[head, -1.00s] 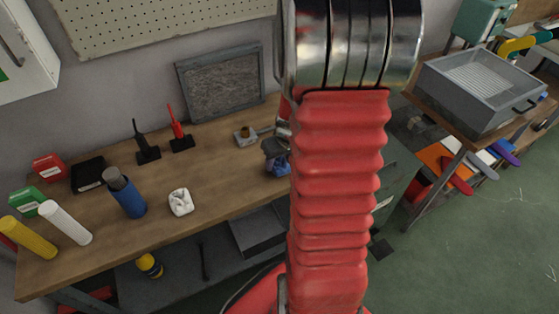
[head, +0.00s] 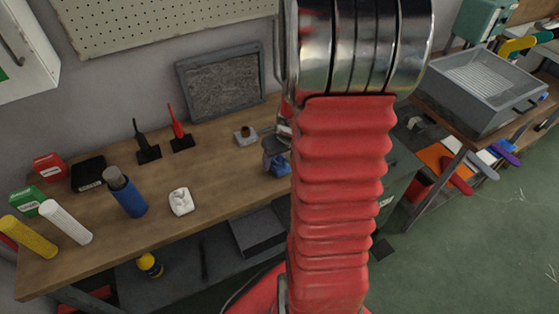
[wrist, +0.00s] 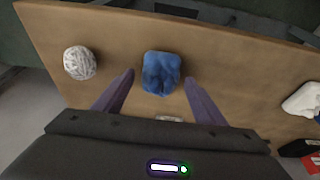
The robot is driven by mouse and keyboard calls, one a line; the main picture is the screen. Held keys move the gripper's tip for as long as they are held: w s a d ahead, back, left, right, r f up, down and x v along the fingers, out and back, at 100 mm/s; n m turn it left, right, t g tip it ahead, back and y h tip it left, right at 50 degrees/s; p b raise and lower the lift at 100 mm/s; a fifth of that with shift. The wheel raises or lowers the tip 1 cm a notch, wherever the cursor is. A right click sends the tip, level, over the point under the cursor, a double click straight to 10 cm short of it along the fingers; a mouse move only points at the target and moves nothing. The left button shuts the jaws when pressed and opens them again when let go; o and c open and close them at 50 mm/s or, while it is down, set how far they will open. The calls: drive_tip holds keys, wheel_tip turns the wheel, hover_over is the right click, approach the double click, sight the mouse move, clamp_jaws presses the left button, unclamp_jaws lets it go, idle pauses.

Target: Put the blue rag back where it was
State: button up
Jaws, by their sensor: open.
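The blue rag (wrist: 161,72) is a crumpled wad on the wooden bench top, seen in the wrist view. My gripper (wrist: 159,79) is open, with its two purple-grey fingers on either side of the rag and bench showing between each finger and the rag. In the head view the rag (head: 281,166) lies near the bench's front edge, right of centre, partly hidden by my gripper (head: 273,150) and my red arm. The height of the fingertips above the bench is hard to tell.
A white crumpled rag (head: 181,201) lies left on the bench (head: 222,180), near a blue bottle (head: 125,194). A small metal block with a brass-coloured piece (head: 245,135) stands behind the gripper. A grey-white wad (wrist: 80,62) lies beside the blue rag. Bare wood lies between.

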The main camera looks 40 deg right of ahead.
drive_tip(key=d+v, duration=0.1)
drive_tip(key=v, duration=0.9)
drive_tip(key=shift+s+a+r, duration=0.2)
drive_tip(key=shift+a+r, duration=0.2)
drive_tip(key=shift+a, duration=0.1)
drive_tip(key=s+a+r+n, duration=0.1)
drive_tip(key=a+r, duration=0.3)
drive_tip(key=a, duration=0.4)
drive_tip(key=s+a+r+n+t, duration=0.1)
drive_tip(key=s+a+r, duration=0.2)
drive_tip(key=a, duration=0.6)
drive_tip(key=s+a+r+n+t+y, duration=0.1)
drive_tip(key=s+a+r, duration=0.1)
drive_tip(key=a+r, duration=0.3)
drive_tip(key=a, duration=0.4)
drive_tip(key=shift+a+r, duration=0.2)
drive_tip(key=shift+r, duration=0.05)
